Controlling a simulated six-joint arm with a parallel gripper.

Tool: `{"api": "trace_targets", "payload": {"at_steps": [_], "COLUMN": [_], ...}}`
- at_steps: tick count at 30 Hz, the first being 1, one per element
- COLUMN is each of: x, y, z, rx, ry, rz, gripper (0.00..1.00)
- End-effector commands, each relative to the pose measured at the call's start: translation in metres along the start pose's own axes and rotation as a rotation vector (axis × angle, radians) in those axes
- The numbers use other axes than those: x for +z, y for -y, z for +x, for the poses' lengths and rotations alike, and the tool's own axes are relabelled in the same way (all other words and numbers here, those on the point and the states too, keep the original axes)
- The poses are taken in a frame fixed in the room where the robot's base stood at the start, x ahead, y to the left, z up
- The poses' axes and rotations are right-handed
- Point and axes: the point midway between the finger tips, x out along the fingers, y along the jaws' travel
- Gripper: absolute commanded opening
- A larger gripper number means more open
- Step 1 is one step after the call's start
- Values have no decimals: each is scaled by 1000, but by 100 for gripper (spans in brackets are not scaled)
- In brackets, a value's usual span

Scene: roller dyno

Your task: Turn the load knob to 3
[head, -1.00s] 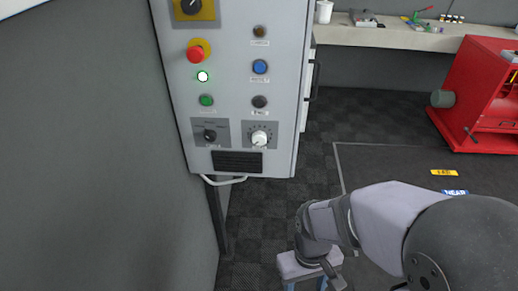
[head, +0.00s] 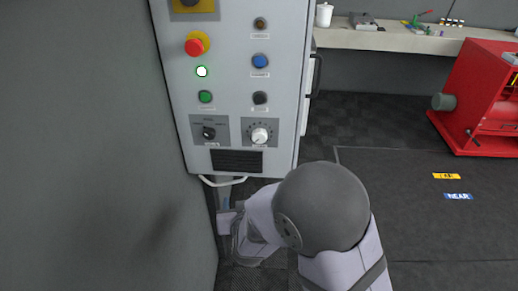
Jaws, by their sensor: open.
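The control panel (head: 232,110) hangs on a grey cabinet at the upper middle. On its lower right is a white round knob (head: 260,136) on a grey plate with scale marks around it. It looks like the load knob; the marks and pointer are too small to read. My gripper (head: 225,196) is just below the panel's bottom edge, below and left of the white knob and apart from it. It is small and partly hidden by my own wrist; it is open, and I see nothing held in it.
A black selector knob (head: 209,133) sits left of the white knob. Above are a green button (head: 206,97), a blue button (head: 260,61) and a red emergency stop (head: 196,45). A red machine (head: 485,100) stands at the right.

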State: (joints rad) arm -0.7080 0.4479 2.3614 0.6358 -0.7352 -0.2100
Motion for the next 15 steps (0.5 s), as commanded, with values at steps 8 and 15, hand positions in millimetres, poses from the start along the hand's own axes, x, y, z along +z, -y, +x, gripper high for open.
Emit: {"api": "trace_targets", "payload": {"at_steps": [8,15], "x": [-101,-133], "y": [-43,-52], "z": [-24,-42], "rx": [190,252], "ry": [-406,-542], "rz": [-37,-96], "gripper": [53,53]}}
